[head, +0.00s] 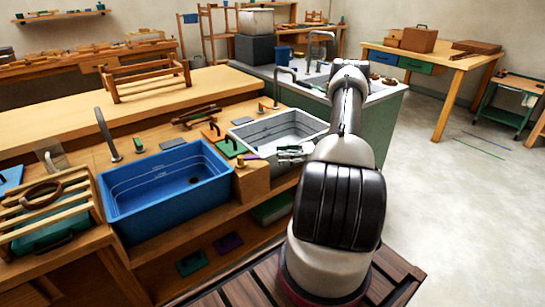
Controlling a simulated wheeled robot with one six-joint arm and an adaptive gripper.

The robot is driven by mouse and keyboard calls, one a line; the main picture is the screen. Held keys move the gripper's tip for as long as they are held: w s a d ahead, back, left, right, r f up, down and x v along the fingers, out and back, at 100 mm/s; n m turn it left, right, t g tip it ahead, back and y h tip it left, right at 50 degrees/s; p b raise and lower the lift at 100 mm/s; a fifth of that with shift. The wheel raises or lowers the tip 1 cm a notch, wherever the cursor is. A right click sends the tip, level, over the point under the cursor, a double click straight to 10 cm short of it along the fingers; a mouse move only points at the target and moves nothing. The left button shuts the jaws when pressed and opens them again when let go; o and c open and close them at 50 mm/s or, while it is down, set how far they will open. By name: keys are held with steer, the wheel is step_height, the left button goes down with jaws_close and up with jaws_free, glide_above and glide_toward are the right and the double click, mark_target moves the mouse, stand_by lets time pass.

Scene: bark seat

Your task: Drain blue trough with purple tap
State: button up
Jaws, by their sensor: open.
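The blue trough (198,198) is set in the wooden bench at the left. Its inside walls show pale level lines, and I cannot tell how much water is in it. A small purple piece (252,157) shows at the bench between the blue trough and the grey trough; it may be the purple tap, but it is too small to be sure. My gripper (283,154) is open, over the near edge of the grey trough, just right of the purple piece. It appears empty and apart from the blue trough.
The grey trough (270,130) lies right of the blue one. A curved spout (106,135) stands behind the blue trough. A slatted rack (50,205) is at the far left. Green and purple (228,242) items lie on the lower shelf. Open floor is at the right.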

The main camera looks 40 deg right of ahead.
steer(key=shift+s+d, duration=0.15)
steer(key=shift+d, duration=0.1)
steer(key=shift+c, duration=0.2)
